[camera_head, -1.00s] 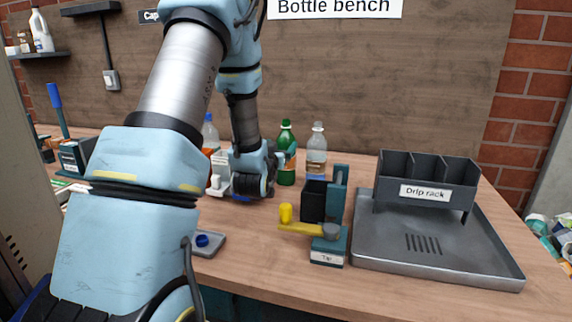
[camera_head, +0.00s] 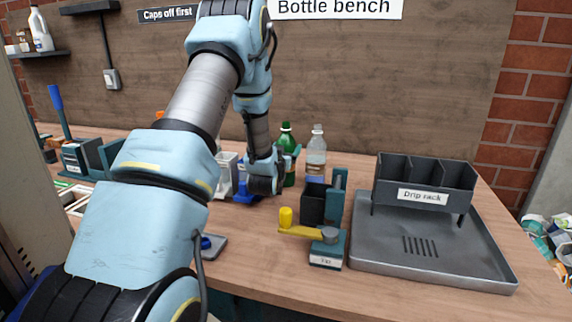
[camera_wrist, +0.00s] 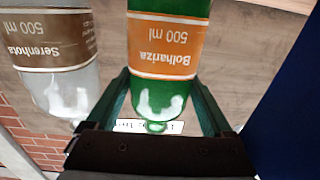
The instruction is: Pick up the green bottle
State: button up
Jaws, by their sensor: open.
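The green bottle (camera_head: 287,135) stands upright toward the back of the bench, partly hidden behind my gripper (camera_head: 282,168) in the head view. In the wrist view, which is upside down, the green bottle (camera_wrist: 170,20) has an orange label reading Bolhariza 500 ml. My gripper (camera_wrist: 158,80) is open, with one finger on each side of the bottle in that picture. I cannot tell whether either finger touches it.
A clear bottle (camera_head: 316,158) with a brown label stands close to the right of the green one. A black holder (camera_head: 313,205), a tap with a yellow handle (camera_head: 325,250) and a drip rack (camera_head: 424,178) on a tray (camera_head: 380,262) are further right.

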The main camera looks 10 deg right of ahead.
grip_shut()
dwell(0.6)
